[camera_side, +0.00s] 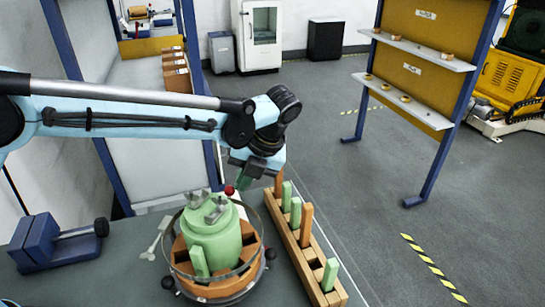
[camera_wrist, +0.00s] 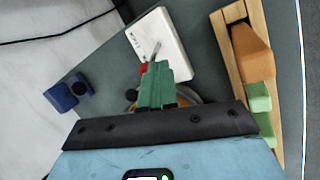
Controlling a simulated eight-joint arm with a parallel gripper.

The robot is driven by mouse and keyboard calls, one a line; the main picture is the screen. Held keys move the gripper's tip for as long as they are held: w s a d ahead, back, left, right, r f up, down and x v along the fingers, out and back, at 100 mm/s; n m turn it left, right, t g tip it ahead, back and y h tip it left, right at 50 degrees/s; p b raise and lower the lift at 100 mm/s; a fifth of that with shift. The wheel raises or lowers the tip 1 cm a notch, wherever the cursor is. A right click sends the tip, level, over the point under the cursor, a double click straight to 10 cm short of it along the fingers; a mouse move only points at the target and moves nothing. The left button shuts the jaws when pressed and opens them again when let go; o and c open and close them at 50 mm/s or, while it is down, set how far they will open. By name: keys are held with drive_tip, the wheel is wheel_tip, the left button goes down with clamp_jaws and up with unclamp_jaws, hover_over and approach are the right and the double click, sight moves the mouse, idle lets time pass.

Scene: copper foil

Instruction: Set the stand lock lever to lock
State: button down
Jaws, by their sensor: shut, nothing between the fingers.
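A lever with a red ball knob (camera_side: 229,190) stands at the far side of the round stand (camera_side: 217,290), just left of my fingertips. In the wrist view the red knob (camera_wrist: 143,69) shows at the left edge of my fingers, and a thin grey rod lies just beyond them over a white plate (camera_wrist: 172,35). The stand is mostly hidden there.
A green cylindrical part (camera_side: 213,240) with grey clamps sits on the stand. A wooden rack (camera_side: 295,245) with green and orange blocks stands close to its right. A blue vise-like block (camera_side: 48,247) lies left. A pale wrench-shaped piece (camera_side: 154,240) is beside the stand.

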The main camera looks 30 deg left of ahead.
drive_tip(key=w+a, duration=0.3)
drive_tip(key=shift+r, duration=0.35)
drive_tip(key=shift+r, duration=0.65)
drive_tip(key=v, duration=1.2)
idle(0.3)
drive_tip(key=shift+a, duration=0.1)
